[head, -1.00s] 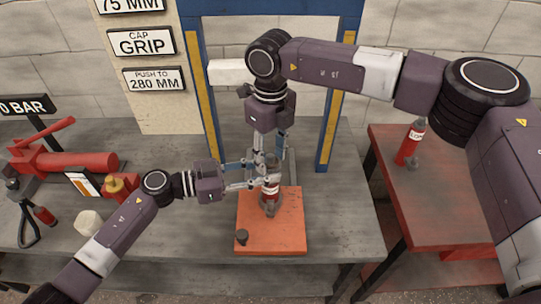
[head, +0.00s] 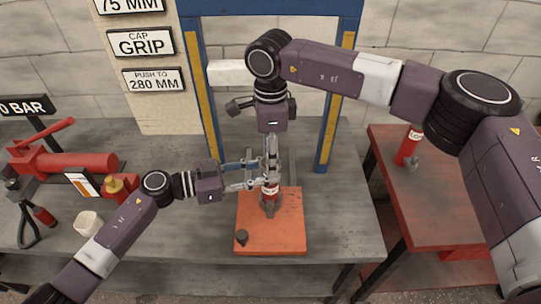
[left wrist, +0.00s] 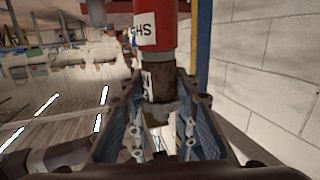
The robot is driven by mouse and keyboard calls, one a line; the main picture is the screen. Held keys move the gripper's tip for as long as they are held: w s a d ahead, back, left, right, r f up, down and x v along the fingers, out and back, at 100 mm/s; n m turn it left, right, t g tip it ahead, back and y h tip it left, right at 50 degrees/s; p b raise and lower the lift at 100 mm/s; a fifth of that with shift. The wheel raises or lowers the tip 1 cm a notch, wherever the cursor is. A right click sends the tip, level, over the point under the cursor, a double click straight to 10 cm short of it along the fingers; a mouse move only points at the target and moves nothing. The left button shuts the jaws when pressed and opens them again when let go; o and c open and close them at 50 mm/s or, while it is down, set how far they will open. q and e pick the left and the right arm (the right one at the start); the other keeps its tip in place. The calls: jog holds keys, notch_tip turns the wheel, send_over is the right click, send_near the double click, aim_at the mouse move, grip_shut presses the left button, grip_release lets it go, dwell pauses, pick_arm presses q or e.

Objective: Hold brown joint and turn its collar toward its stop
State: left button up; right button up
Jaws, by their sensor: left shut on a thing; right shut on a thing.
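A red cylinder (head: 270,189) with a white label stands upright on an orange plate (head: 285,228). The brown joint (left wrist: 158,72) shows in the left wrist view, adjoining the red cylinder (left wrist: 162,25). A greyish ring (left wrist: 160,110), perhaps its collar, sits between the fingers there. My left gripper (head: 260,175) reaches in from the left and is shut on the joint. My right gripper (head: 271,158) comes down from above and is shut on the top of the same piece, seen nearly edge-on. The fingers hide most of the joint and collar in the head view.
A blue and yellow frame (head: 324,120) rises behind the work. A red pump-like tool (head: 70,162) and a small whitish object (head: 88,222) are on the grey bench (head: 335,230) at left. A red table (head: 435,200) at right carries a red bottle (head: 408,148).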

pick_arm(q)
jog(key=shift+f, duration=0.1)
pick_arm(e)
jog(key=shift+n, duration=0.6)
jog(key=shift+r, duration=0.1)
jog(key=o, duration=1.2)
notch_tip(320, 180, up, 12)
jog(key=shift+f, duration=0.1)
pick_arm(q)
jog(key=o, duration=0.9)
jog(key=shift+o, duration=0.2)
